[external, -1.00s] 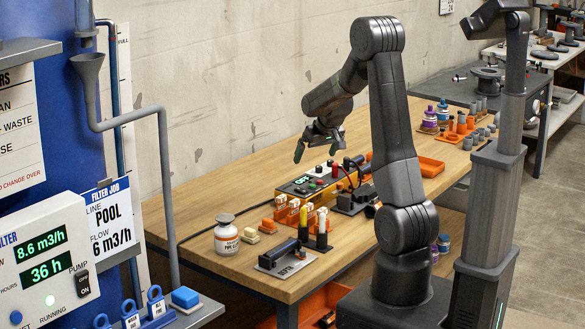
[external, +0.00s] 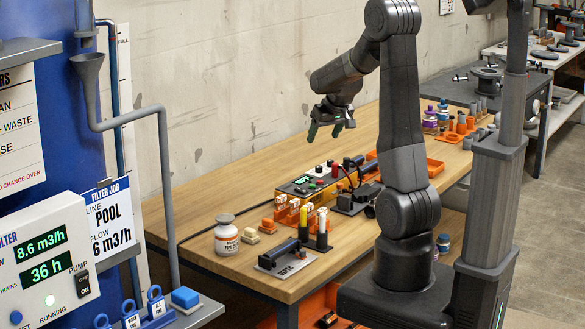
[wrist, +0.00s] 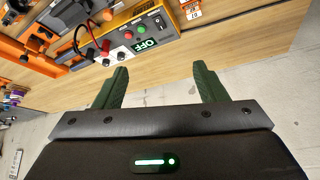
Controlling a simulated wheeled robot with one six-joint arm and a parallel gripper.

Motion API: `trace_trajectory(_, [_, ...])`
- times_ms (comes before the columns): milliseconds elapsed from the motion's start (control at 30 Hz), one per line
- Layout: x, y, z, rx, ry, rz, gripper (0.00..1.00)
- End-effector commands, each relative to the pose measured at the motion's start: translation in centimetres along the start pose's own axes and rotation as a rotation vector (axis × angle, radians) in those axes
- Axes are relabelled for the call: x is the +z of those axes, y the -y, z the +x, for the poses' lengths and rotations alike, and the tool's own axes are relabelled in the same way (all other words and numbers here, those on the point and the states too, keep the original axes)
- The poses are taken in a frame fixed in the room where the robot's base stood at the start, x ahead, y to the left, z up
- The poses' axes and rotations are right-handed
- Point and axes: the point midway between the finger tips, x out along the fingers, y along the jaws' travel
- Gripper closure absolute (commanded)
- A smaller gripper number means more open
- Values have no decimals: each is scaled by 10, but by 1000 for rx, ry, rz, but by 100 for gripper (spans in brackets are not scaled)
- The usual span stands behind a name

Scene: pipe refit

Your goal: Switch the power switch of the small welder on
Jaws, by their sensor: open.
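The small welder (external: 300,186) is a yellow and grey box on the wooden workbench. In the wrist view the welder (wrist: 118,22) lies at the top, with a green panel reading OFF (wrist: 145,45), green and red round knobs and cable sockets on its face. A small dark part (wrist: 158,21) near its right end may be the power switch; it is too small to be sure. My gripper (external: 325,128) is open and empty, above the bench and apart from the welder. In the wrist view its green fingers (wrist: 162,76) are spread wide, below the welder.
Clamps and connectors in orange holders (external: 290,212), a white bottle (external: 226,236) and a black tool on a plate (external: 286,258) stand in front of the welder. Red and black cables (wrist: 84,38) run from its left side. Bare bench lies to its left, the wall behind.

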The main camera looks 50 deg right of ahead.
Motion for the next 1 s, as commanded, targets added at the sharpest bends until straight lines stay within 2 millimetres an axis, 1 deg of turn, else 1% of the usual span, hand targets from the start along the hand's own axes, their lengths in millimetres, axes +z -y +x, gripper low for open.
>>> trace_trajectory(33, [-1, 0, 2, -1, 2, -3, 45])
trace_trajectory(167, [-7, -3, 15, -10, 27, -38, 71])
trace_trajectory(300, [-23, -8, 43, -40, 80, -127, 98])
trace_trajectory(333, [-26, -8, 49, -50, 91, -149, 100])
trace_trajectory(500, [-42, -13, 80, -111, 146, -268, 100])
trace_trajectory(600, [-48, -14, 92, -142, 164, -319, 100])
trace_trajectory(733, [-53, -15, 99, -165, 174, -354, 100])
trace_trajectory(1000, [-54, -15, 100, -169, 176, -363, 100])
